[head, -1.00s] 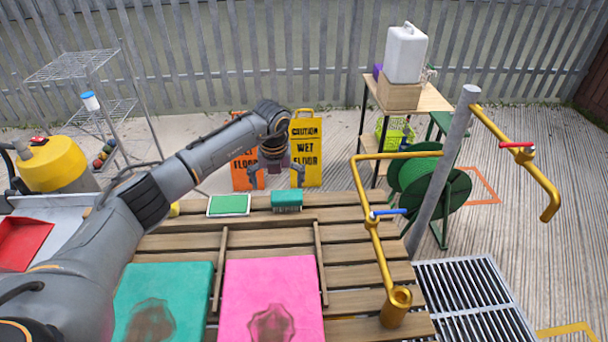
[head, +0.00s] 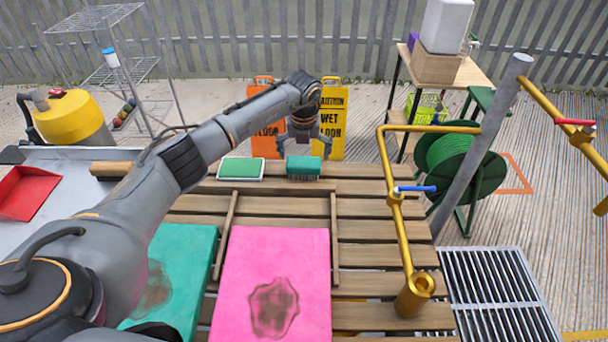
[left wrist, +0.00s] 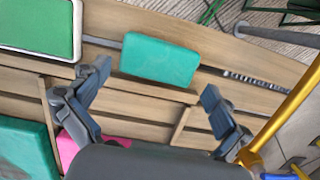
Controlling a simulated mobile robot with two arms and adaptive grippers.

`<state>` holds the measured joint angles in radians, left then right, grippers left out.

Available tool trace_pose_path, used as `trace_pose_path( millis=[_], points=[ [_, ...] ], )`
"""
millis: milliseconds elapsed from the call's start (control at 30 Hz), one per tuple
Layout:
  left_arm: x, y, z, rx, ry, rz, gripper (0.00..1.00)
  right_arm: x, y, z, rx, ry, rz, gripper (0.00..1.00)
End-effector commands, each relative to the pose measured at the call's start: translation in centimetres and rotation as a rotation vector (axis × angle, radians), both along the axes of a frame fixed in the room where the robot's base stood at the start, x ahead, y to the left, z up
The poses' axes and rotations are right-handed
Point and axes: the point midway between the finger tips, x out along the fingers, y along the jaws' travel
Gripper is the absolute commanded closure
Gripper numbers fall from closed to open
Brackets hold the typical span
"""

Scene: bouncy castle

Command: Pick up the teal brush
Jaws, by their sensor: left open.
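The teal brush (head: 303,167) lies on the slatted wooden table (head: 365,231), near its far edge, right of a green pad in a white tray. In the left wrist view the teal brush (left wrist: 160,61) shows its plain top, ahead of the fingertips and between their lines. My left gripper (head: 305,148) is open and empty, above and just behind the brush in the head view. In the left wrist view its two fingers (left wrist: 152,97) are spread wide, apart from the brush. My right gripper is out of view.
The green pad in its white tray (head: 241,168) lies left of the brush. Pink (head: 250,260) and teal (head: 185,250) stained pads lie nearer. Yellow pipework (head: 403,235) rises at the right. Wet-floor signs (head: 333,110) stand behind the table.

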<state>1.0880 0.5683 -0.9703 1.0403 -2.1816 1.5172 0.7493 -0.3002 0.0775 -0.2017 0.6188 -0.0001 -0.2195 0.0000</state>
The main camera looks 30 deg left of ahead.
Motion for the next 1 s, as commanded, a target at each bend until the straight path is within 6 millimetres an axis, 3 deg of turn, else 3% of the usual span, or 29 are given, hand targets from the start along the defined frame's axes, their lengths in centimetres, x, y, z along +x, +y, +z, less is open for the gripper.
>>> trace_pose_path(
  millis=[267,600,900,1000],
  points=[
    [0.2,0.1,-1.4,0.000,0.000,0.000,0.00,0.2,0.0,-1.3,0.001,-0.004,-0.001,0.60],
    [0.8,0.5,-5.3,-0.001,0.000,0.001,0.00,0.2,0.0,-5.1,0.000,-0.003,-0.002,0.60],
    [0.9,0.5,-5.3,0.000,-0.001,0.000,0.00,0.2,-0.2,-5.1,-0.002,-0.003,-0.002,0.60],
    [0.9,0.5,-5.3,0.000,-0.001,0.000,0.18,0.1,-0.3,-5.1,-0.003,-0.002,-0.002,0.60]
  ],
)
